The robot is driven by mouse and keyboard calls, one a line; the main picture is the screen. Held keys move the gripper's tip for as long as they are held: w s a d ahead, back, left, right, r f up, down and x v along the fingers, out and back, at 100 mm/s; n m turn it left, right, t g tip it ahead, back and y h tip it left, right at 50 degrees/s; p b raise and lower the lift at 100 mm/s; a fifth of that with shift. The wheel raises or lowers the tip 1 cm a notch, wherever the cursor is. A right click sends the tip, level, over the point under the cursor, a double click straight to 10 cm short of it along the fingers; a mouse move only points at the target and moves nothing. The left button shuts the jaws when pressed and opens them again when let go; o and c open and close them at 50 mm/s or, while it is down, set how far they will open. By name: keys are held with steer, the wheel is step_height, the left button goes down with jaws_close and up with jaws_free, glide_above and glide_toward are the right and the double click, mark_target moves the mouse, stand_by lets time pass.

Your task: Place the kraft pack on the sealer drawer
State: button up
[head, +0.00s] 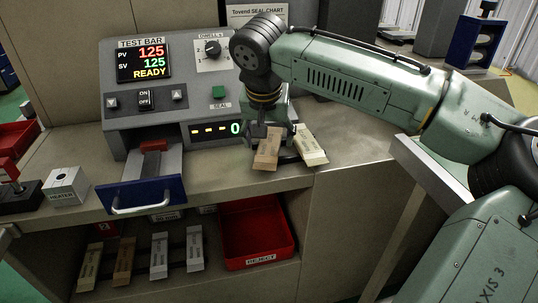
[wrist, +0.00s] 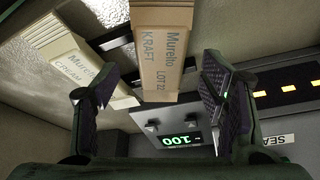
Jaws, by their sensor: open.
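The brown kraft pack (head: 267,150) lies tilted at the counter's front, left of the cream pack (head: 309,148). In the wrist view the kraft pack (wrist: 160,55), lettered "Murello LOT 22 KRAFT", is ahead between my open fingers, with clear gaps at both sides. My gripper (head: 275,132) points down at the packs from behind and holds nothing; it also shows in the wrist view (wrist: 158,75). The sealer drawer (head: 141,194) is pulled out at the left, with a blue front and a pale handle. Its inside shows a reddish block and no pack.
The sealer machine (head: 165,85) reads 125, 125, READY. A heater block (head: 65,186) stands left of the drawer. Below, a shelf holds several packs (head: 159,254) and a red reject bin (head: 256,235). The counter right of the packs is clear.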

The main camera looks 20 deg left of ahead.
steer(key=shift+b+x, duration=0.35)
steer(key=shift+x, duration=0.75)
steer(key=c, duration=1)
steer(key=shift+r, duration=0.15)
